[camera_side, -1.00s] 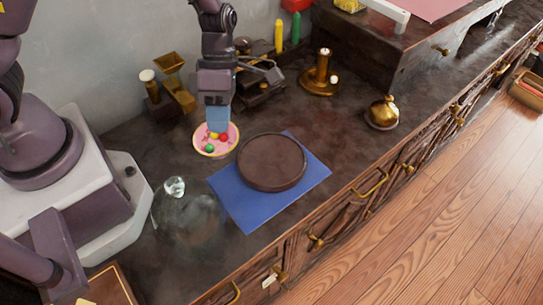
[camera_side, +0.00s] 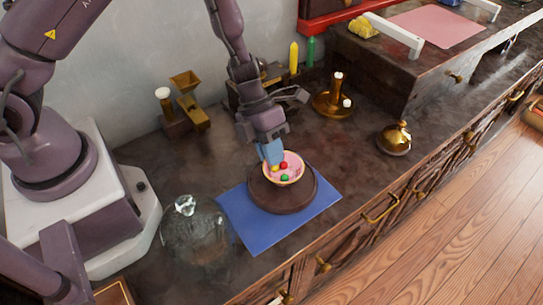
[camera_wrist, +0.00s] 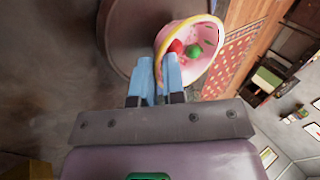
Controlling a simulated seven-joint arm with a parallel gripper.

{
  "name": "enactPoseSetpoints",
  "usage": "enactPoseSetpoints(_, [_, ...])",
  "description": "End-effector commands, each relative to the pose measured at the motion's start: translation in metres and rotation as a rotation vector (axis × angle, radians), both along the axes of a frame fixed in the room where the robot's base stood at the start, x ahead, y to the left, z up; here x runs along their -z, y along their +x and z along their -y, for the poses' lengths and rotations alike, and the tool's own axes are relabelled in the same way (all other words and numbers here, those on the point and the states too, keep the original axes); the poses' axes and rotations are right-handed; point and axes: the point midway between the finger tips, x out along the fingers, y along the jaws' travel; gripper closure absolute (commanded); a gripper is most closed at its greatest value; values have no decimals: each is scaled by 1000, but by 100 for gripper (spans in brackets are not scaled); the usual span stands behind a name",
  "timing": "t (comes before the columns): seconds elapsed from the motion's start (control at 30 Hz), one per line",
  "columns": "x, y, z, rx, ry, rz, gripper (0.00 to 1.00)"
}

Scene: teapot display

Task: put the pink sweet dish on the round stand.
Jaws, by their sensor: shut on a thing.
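The pink sweet dish (camera_side: 295,166) is a small round bowl with a pale rim, holding red, green and yellow sweets. My gripper (camera_side: 272,160) is shut on its rim, on the left side in the side view. The dish is over the dark round stand (camera_side: 284,203); whether it touches the stand I cannot tell. In the wrist view the dish (camera_wrist: 213,72) looks tilted against the stand (camera_wrist: 125,35), and the blue fingers of my gripper (camera_wrist: 159,65) meet at its near rim. The dish covers part of the stand's top.
The stand sits on a blue mat (camera_side: 258,238). A clear glass dome (camera_side: 190,238) is left of the mat. Brass pieces (camera_side: 188,105), a candle holder (camera_side: 334,102) and a brass bell-shaped lid (camera_side: 394,139) stand around. The counter's front edge is near the mat.

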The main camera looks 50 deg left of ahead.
Motion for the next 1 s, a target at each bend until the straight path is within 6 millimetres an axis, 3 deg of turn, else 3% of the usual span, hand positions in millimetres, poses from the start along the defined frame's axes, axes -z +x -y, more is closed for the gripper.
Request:
enactPoseSetpoints(0.1, [13, 0, 0, 0, 1, -1, 100])
enactPoseSetpoints(0.47, [16, 0, 0, 1, 0, 1, 100])
enactPoseSetpoints(0.5, [16, 0, 0, 2, 1, 1, 85])
enactPoseSetpoints(0.6, [16, 0, 0, 2, 1, 1, 64])
enactPoseSetpoints(1.0, [7, 1, -3, 0, 0, 4, 64])
